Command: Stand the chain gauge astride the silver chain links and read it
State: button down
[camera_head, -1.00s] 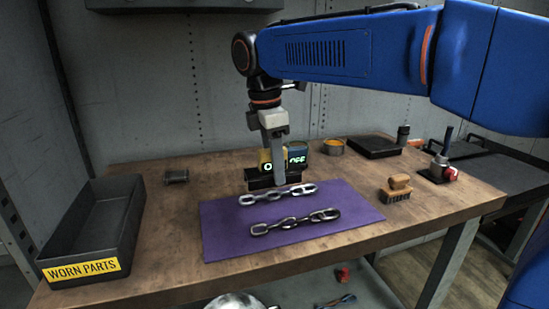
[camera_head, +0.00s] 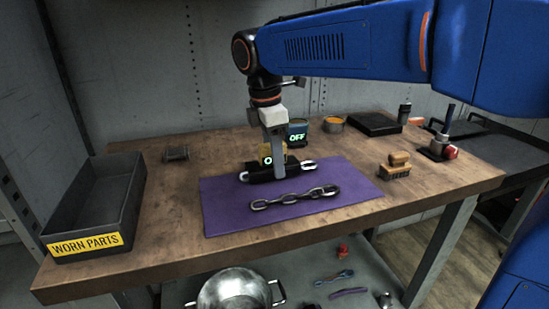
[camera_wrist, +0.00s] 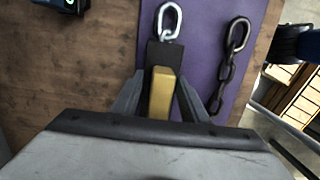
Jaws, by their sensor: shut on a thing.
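The chain gauge (camera_head: 262,172) has a yellow body and a long black base; its lit display is partly covered by a finger. My gripper (camera_head: 276,158) is shut on its yellow body, which also shows in the wrist view (camera_wrist: 161,92). The black base lies along the silver chain links (camera_head: 309,166) and hides their middle; one end link shows on each side. In the wrist view a silver link (camera_wrist: 169,19) sticks out beyond the base. I cannot tell whether the base is fully seated. A darker chain (camera_head: 296,197) lies in front on the purple mat (camera_head: 222,220).
A dark device reading OFF (camera_head: 297,132) stands behind the gauge. An open tray labelled WORN PARTS (camera_head: 85,241) is at the left. A brush (camera_head: 396,168) and a red-marked tool (camera_head: 438,148) are at the right. A steel pot (camera_head: 235,290) sits below.

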jog(key=shift+f, duration=0.15)
dwell(0.5)
jog(key=c, duration=1)
grip_release()
